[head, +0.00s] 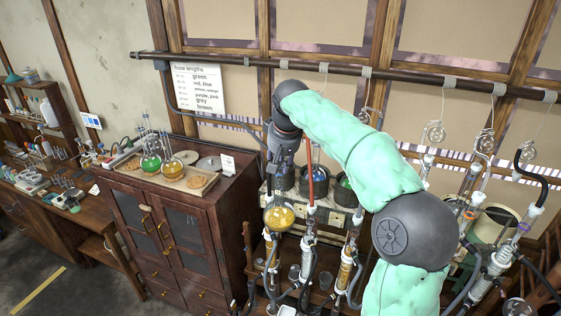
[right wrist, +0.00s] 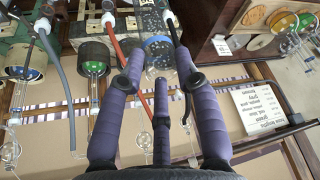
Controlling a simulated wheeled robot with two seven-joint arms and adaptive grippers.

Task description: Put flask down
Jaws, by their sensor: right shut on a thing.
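My right gripper (head: 281,172) points down over the left end of the row of dark round heating mantles. In the right wrist view its fingers (right wrist: 160,62) are closed around a round glass flask with blue contents (right wrist: 158,47). In the head view the gripper hides this flask, and I cannot tell whether it touches the mantle. Two other flasks sit in mantles beside it; the right wrist view shows one with green liquid (right wrist: 93,66) and one bluish (right wrist: 20,71). My left gripper is not in view.
A round yellow flask (head: 279,216) hangs on the glass rig in front of the mantles. A red hose (head: 311,178) runs close beside my gripper. A wooden cabinet (head: 178,230) with a tray of flasks stands left. A rail (head: 330,67) with a paper notice (head: 198,88) is behind.

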